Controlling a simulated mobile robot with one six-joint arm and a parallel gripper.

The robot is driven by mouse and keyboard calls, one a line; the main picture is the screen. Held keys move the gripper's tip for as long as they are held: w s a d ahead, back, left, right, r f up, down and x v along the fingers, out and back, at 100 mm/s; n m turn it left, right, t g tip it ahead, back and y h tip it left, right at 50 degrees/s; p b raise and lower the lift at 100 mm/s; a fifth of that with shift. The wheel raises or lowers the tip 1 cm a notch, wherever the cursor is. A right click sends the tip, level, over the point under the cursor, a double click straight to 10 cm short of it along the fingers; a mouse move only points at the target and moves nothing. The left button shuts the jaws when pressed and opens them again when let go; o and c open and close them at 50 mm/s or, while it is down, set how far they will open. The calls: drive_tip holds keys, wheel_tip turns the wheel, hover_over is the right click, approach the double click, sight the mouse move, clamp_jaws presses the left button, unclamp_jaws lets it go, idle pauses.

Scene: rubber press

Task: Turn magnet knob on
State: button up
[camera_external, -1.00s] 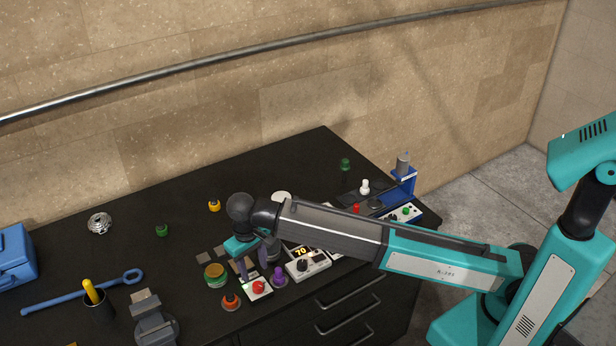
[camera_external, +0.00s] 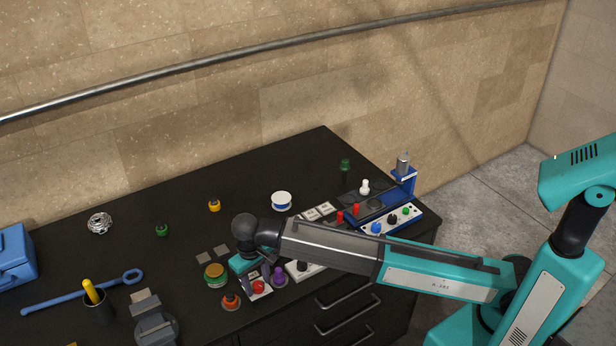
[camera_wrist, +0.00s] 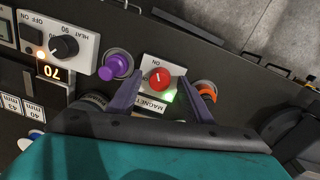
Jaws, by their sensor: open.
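The magnet knob (camera_wrist: 159,77) is red and round, on a small white box (camera_wrist: 152,66) marked MAGNET and ON. A green light (camera_wrist: 169,96) glows on the box beside the knob. My gripper (camera_wrist: 168,84) is open, with one purple finger on each side of the knob in the wrist view. I cannot tell whether either finger touches it. In the external view the red knob (camera_external: 258,287) shows near the front edge of the bench, with my gripper (camera_external: 256,280) angled down over the box, which it partly hides.
A purple knob (camera_wrist: 116,66) and a heat control box (camera_wrist: 62,45) reading 70 stand on one side.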

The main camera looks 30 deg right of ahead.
sight(256, 287)
drive_tip(key=shift+c, duration=0.3)
drive_tip(key=c, duration=1)
drive_tip(key=shift+n, duration=0.6)
drive_tip(key=o, duration=1.1)
drive_tip(key=shift+c, duration=0.2)
drive_tip(key=shift+r, duration=0.15)
wheel_tip(256, 287, up, 14)
drive_tip(key=p, duration=0.8)
drive_tip(key=shift+s+a+f, duration=0.15)
drive_tip(key=shift+a+f, duration=0.1)
drive_tip(key=shift+a, duration=0.15)
